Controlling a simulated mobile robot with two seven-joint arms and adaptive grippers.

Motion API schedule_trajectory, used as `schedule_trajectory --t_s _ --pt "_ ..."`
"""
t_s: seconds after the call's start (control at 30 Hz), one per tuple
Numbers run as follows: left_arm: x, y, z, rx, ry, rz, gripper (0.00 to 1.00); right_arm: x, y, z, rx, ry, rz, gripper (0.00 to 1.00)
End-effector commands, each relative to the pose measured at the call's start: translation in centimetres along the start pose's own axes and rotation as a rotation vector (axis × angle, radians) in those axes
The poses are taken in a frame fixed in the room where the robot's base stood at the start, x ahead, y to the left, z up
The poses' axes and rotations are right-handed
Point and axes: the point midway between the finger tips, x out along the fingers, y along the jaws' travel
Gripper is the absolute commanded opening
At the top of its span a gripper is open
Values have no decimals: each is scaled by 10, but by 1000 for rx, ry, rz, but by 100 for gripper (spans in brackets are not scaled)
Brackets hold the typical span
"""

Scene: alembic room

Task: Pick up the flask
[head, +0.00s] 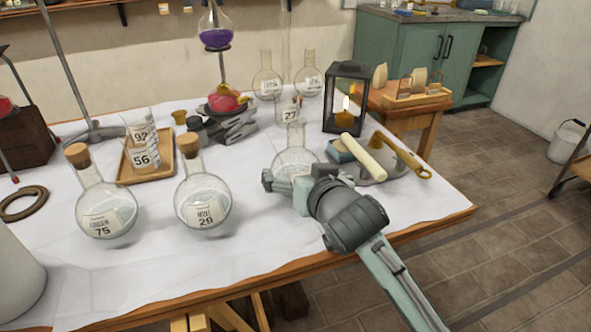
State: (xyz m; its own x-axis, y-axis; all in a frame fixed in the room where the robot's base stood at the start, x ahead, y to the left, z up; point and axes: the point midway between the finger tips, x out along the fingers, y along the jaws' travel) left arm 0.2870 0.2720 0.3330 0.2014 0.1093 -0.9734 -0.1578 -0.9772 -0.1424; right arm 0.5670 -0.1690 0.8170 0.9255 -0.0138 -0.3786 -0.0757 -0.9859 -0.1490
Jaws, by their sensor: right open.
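Several clear round flasks stand on the white-covered table. One clear flask (294,157) stands right at my right gripper (292,179), which hides its lower part. The gripper is open, with a finger on either side of this flask's lower body in the picture; I cannot tell whether they touch it. A corked flask labelled 29 (203,190) stands upright to the left. A corked flask labelled 75 (104,197) stands farther left. Two more clear flasks (267,83) (309,81) stand at the back. My left gripper is not in view.
A black lantern (347,98) with a lit candle stands behind the gripper. A pale rolled object (362,155) and a brass-coloured tool (402,157) lie to the right. A wooden tray (131,174) holds labelled beakers. A purple flask (215,38) sits high on a stand.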

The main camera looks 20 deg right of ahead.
Motion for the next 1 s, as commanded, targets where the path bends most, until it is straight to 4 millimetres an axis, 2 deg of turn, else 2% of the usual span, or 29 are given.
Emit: schedule_trajectory --t_s 0.17,0.27,0.43,0.63,0.83,0.87,1.0 --pt "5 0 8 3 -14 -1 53 20 0 0 0 0 0 100" --pt "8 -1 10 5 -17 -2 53 22 0 0 1 1 -1 100" --pt "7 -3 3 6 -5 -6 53 22 0 0 1 0 -1 99" --pt "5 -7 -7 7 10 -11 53 22 0 0 0 0 0 74" --pt "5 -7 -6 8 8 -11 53 22 0 0 0 0 0 49" --pt "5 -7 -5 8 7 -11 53 22 0 0 0 0 0 46" --pt "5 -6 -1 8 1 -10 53 21 0 -1 0 3 -1 46"
